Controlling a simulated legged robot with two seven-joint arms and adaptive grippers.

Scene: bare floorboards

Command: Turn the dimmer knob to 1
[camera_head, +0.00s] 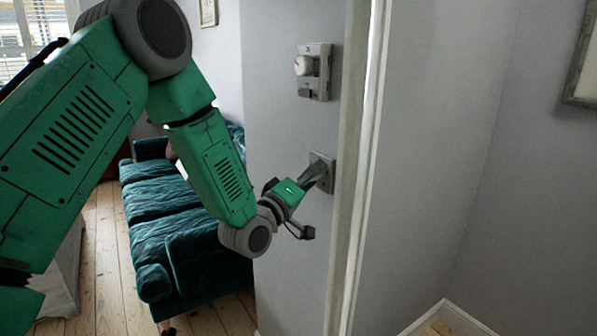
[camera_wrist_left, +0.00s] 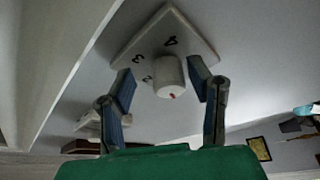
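The dimmer is a pale square plate (camera_head: 322,165) on the grey wall, partly hidden by my left gripper (camera_head: 308,180) in the head view. In the left wrist view the white plate (camera_wrist_left: 192,32) shows the figures 2, 3 and 4. A white round knob (camera_wrist_left: 168,74) stands out from it, with a small red mark on the lower part of its face. My left gripper (camera_wrist_left: 161,78) is open, with one finger on each side of the knob. A gap shows on the left; the right finger is close, and contact is unclear. My right gripper is out of view.
A wall unit (camera_head: 314,72) with a round white dial is mounted above the dimmer. A white door frame edge (camera_head: 360,170) runs close to its right. A teal sofa (camera_head: 165,215) stands behind my left arm.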

